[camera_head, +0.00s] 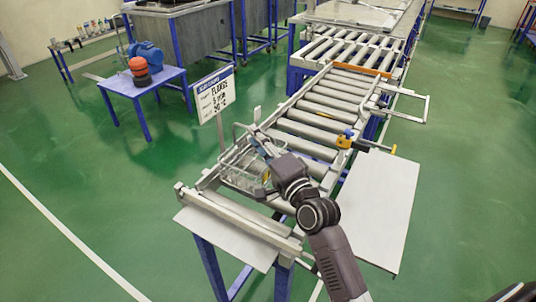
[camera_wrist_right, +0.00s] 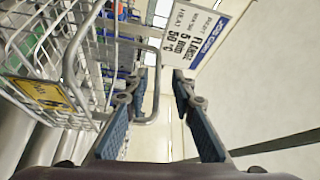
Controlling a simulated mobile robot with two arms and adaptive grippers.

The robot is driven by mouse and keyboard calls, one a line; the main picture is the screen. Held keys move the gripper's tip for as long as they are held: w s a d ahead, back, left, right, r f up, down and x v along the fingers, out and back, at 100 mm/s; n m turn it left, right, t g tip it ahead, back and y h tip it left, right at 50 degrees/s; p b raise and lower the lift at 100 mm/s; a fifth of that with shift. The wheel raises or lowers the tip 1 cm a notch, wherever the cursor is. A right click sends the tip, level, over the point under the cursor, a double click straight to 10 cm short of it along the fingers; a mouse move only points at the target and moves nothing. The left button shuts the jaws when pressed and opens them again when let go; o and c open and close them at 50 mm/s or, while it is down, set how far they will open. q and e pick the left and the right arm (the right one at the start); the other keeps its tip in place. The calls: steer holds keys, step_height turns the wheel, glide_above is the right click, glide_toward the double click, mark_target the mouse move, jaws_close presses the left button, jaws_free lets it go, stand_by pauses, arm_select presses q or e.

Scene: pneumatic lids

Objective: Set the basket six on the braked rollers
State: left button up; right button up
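A wire basket (camera_head: 240,178) sits on the near end of the roller conveyor (camera_head: 313,116), partly hidden behind my right arm. In the right wrist view the basket (camera_wrist_right: 88,60) fills the left side, with a yellow tag (camera_wrist_right: 48,96) whose mark I cannot read. My right gripper (camera_head: 262,143) is over the basket's upper side. In the wrist view the right gripper (camera_wrist_right: 158,82) is open, and a wire handle loop (camera_wrist_right: 154,90) of the basket shows between its fingers. Whether the fingers touch it I cannot tell. My left gripper is out of view.
A sign on a stand (camera_head: 216,94) is close behind the basket on the left.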

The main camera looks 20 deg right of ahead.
steer(key=s+d+b, duration=0.1)
steer(key=s, duration=0.6)
steer(key=shift+f, duration=0.3)
steer(key=shift+r, duration=0.1)
